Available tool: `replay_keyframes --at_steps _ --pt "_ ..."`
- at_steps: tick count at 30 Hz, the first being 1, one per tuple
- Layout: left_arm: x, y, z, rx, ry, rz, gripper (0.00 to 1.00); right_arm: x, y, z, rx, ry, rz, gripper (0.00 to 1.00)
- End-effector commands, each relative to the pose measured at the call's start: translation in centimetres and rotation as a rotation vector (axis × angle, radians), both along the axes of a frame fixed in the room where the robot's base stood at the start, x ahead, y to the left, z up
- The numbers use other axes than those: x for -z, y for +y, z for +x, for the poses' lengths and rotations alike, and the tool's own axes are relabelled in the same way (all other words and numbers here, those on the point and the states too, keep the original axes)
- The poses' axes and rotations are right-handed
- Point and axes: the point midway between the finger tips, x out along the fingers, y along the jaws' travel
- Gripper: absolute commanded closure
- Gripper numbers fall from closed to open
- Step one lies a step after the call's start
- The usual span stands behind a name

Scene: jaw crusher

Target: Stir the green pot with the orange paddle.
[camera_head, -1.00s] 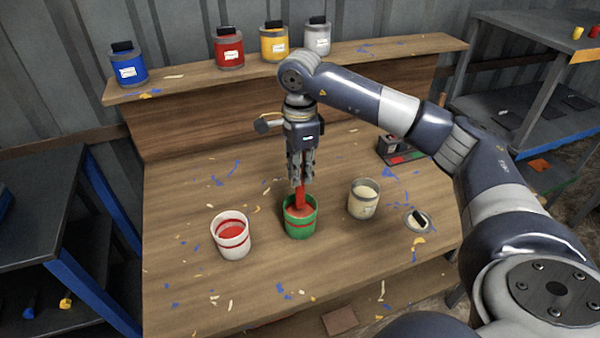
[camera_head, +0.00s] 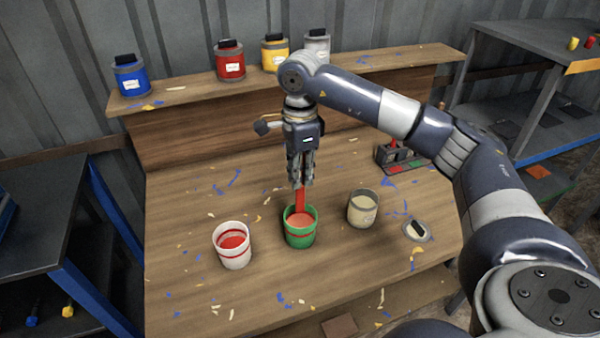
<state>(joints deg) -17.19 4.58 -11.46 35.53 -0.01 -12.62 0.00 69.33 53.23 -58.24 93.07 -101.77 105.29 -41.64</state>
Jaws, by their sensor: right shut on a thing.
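The green pot (camera_head: 301,238) stands upright near the middle of the wooden table, with reddish-orange contents showing inside. A red-orange paddle (camera_head: 300,202) stands nearly upright, its lower end inside the pot and hidden by the contents. My right gripper (camera_head: 300,183) is above the pot, pointing down, shut on the top of the paddle. My left gripper is not in view.
A white pot with red contents (camera_head: 231,246) stands left of the green pot, and a cream-filled pot (camera_head: 362,208) stands right. A lid (camera_head: 417,231) and a small rack (camera_head: 402,157) lie farther right. Lidded cans, including a blue one (camera_head: 131,77), line the back shelf (camera_head: 190,92).

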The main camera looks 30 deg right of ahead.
Motion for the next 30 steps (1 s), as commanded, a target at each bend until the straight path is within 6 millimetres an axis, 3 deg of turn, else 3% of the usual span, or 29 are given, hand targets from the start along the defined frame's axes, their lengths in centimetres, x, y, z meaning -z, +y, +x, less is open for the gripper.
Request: replay_keyframes --at_steps 14,30 --pt "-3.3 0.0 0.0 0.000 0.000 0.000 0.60 -4.7 0.0 0.0 0.000 -0.001 0.000 1.00" --pt "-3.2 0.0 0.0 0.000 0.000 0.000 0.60 -4.8 0.0 0.0 0.000 -0.001 0.000 1.00"
